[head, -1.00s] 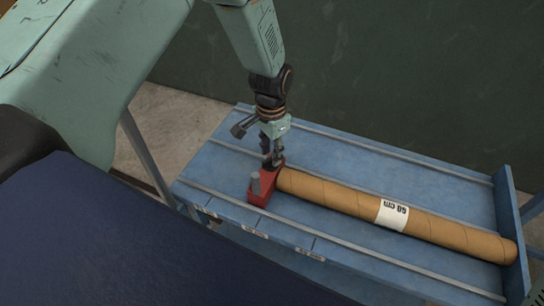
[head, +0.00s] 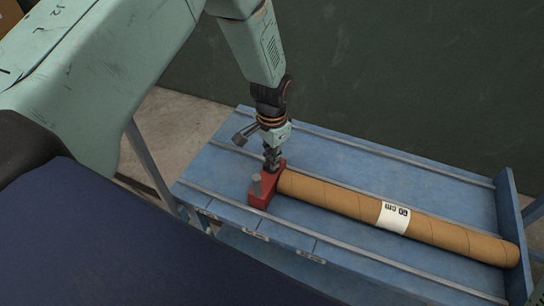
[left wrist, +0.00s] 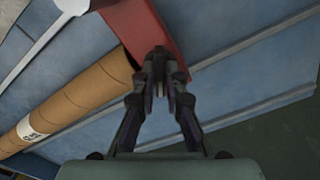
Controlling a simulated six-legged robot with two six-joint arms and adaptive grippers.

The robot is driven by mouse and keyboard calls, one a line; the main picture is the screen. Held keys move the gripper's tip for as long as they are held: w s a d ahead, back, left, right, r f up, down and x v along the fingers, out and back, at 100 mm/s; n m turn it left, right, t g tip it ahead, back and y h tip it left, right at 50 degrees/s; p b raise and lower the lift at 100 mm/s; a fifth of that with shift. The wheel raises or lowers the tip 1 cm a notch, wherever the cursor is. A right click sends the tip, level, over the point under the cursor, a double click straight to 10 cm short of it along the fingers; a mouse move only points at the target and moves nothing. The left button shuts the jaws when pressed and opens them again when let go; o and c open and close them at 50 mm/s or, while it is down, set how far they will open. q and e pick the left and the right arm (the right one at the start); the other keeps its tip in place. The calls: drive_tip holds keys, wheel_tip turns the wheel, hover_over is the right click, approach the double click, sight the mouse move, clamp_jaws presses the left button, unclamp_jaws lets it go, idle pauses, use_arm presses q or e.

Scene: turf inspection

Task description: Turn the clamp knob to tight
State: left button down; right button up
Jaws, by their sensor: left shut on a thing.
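The red clamp block (head: 263,199) sits on the blue shelf at the near left end of a cardboard tube (head: 335,199). In the left wrist view the fingertips (left wrist: 160,62) meet at the edge of the red block (left wrist: 143,28). The knob between them is hidden, and its tightness cannot be read. My right gripper is not in view.
The blue shelf (head: 385,160) has metal strips along it and a raised wall (head: 510,225) at its right end. Small labels (head: 255,232) mark the front edge. The tube bears a white "60 cm" label (head: 394,217). A dark green wall stands behind.

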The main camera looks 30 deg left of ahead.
use_arm(q)
drive_tip(key=shift+r+n, duration=0.1)
drive_tip(key=shift+n, duration=0.2)
drive_tip(key=shift+n+p, duration=0.8)
drive_tip(key=shift+p, duration=0.1)
drive_tip(key=n+p, duration=0.1)
drive_tip(key=n, duration=0.1)
drive_tip(key=shift+n+p, duration=0.35)
drive_tip(key=shift+n, duration=0.05)
drive_tip(key=n+p, duration=0.1)
drive_tip(key=n, duration=0.1)
drive_tip(key=shift+n, duration=0.3)
drive_tip(key=n+p, duration=0.1)
drive_tip(key=n, duration=0.2)
drive_tip(key=shift+n+p, duration=0.3)
drive_tip(key=shift+n, duration=0.1)
drive_tip(key=n+p, duration=0.1)
drive_tip(key=n, duration=0.5)
drive_tip(key=shift+w+p, duration=0.1)
drive_tip(key=shift+p, duration=0.25)
drive_tip(key=n+p, duration=0.1)
drive_tip(key=n, duration=0.5)
drive_tip(key=shift+n, duration=0.4)
